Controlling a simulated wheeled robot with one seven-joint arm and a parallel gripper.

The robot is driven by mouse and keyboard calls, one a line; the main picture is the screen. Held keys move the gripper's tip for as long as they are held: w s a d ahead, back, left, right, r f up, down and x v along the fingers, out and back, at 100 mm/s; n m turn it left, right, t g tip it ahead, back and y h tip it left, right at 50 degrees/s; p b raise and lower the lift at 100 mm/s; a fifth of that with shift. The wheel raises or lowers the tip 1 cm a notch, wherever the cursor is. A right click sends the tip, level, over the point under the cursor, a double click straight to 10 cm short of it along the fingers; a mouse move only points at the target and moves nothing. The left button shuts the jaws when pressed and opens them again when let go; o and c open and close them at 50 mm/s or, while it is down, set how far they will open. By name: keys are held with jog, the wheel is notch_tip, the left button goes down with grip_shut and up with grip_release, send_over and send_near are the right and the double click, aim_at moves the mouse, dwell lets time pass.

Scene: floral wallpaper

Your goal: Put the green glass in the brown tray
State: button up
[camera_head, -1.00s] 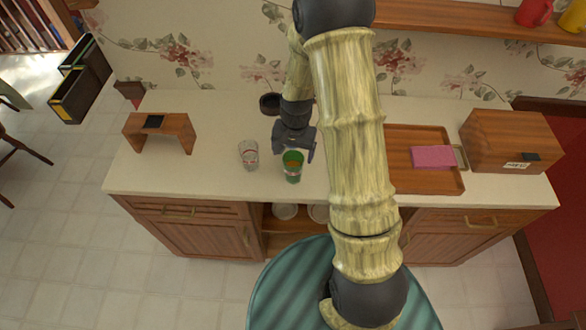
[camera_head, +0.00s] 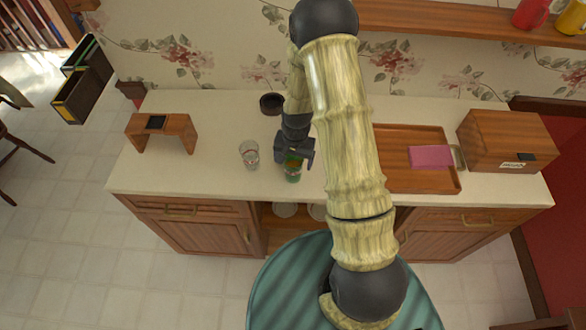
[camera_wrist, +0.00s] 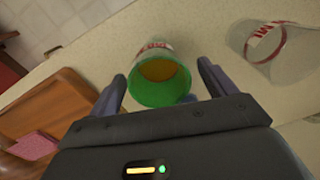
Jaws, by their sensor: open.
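The green glass (camera_head: 292,174) stands upright near the counter's front edge, with orange-brown contents showing inside. In the wrist view the green glass (camera_wrist: 160,80) lies between the spread fingers of my gripper (camera_wrist: 162,82). My gripper (camera_head: 294,158) is open, above and around the glass's upper part in the head view; contact cannot be told. The brown tray (camera_head: 402,183) lies on the counter to the right, partly hidden by my arm. It holds a pink item (camera_head: 430,156), and the tray also shows at the left of the wrist view (camera_wrist: 68,92).
A clear glass (camera_head: 249,154) stands just left of the green glass, close to one finger (camera_wrist: 272,50). A wooden stand (camera_head: 177,128) is at the left, a dark bowl (camera_head: 271,103) behind, and a wooden box (camera_head: 510,140) at the right. The counter's front-left is free.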

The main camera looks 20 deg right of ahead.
jog(key=c, duration=1.7)
jog(key=shift+r, duration=0.15)
notch_tip(320, 180, up, 10)
jog(key=b, duration=0.3)
